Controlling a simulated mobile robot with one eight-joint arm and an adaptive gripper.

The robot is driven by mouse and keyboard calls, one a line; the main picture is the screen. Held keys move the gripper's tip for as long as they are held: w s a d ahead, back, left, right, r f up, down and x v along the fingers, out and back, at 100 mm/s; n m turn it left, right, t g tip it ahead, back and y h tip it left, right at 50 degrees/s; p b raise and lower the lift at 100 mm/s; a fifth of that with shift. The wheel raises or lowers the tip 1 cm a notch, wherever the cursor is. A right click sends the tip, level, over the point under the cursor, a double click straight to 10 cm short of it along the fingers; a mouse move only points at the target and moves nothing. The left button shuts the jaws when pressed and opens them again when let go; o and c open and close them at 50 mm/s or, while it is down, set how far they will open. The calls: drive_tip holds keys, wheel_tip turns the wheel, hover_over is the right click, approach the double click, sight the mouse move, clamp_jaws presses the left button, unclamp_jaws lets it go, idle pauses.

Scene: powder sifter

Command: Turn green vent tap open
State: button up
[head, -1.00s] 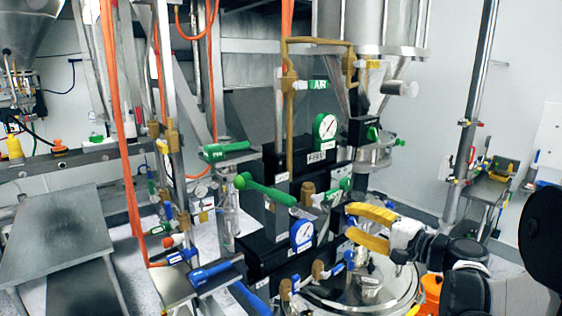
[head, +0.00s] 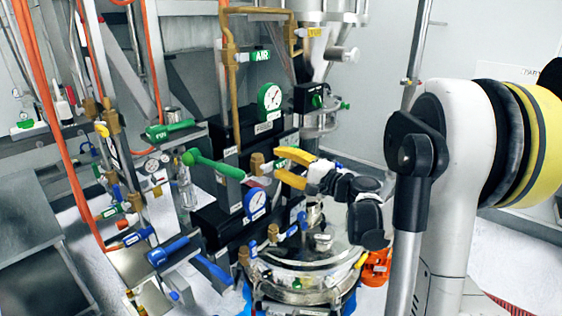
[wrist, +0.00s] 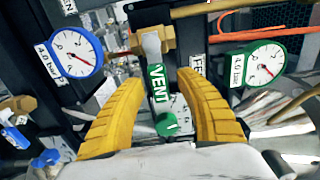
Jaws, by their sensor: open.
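The green vent tap (wrist: 157,85) has a green lever with a white VENT label, and shows in the wrist view. It runs from a brass valve body (wrist: 152,38) down to a rounded green end (wrist: 167,124). My gripper (wrist: 159,80) is open, with one yellow finger on each side of the lever and visible gaps between. In the head view my gripper (head: 279,162) is beside a brass fitting (head: 257,163) on the black panel. Its fingers hide most of the vent lever there.
A blue gauge (wrist: 75,52) and a green gauge (wrist: 266,63) flank the tap. Other levers crowd the left, including a long green one (head: 213,164) and a blue one (head: 168,250). A round metal vessel (head: 300,285) stands below my gripper.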

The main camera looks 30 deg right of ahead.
sight(279, 161)
drive_tip(key=shift+s, duration=0.1)
clamp_jaws()
drive_tip(key=shift+r+n, duration=0.15)
drive_tip(key=shift+n, duration=0.15)
drive_tip(key=r+n+b, duration=0.1)
drive_tip(key=n, duration=0.1)
drive_tip(key=shift+a+r+n+b, duration=0.1)
drive_tip(key=shift+n+b, duration=0.2)
drive_tip(key=n, duration=0.1)
drive_tip(key=r+n+b, duration=0.1)
drive_tip(key=n, duration=0.1)
drive_tip(key=a+n, duration=0.1)
drive_tip(key=shift+s+r+n, duration=0.2)
drive_tip(key=shift+r+n, duration=0.1)
drive_tip(key=shift+r, duration=0.1)
drive_tip(key=n, duration=0.1)
drive_tip(key=a+r+n+b, duration=0.1)
drive_tip(key=n, duration=0.2)
drive_tip(key=shift+s+a+r+n, duration=0.2)
drive_tip(key=shift+s+n, duration=0.05)
drive_tip(key=shift+n, duration=0.05)
drive_tip(key=shift+s+a+r+n+b, duration=0.15)
drive_tip(key=shift+a+n+b, duration=0.2)
drive_tip(key=shift+n, duration=0.6)
drive_tip(key=shift+s+a+r+n+b, duration=0.15)
drive_tip(key=shift+a+n, duration=0.25)
drive_tip(key=shift+n, duration=0.5)
drive_tip(key=shift+s+a+r+n+b, duration=0.1)
drive_tip(key=shift+a+n+b, duration=0.25)
drive_tip(key=shift+n, duration=0.6)
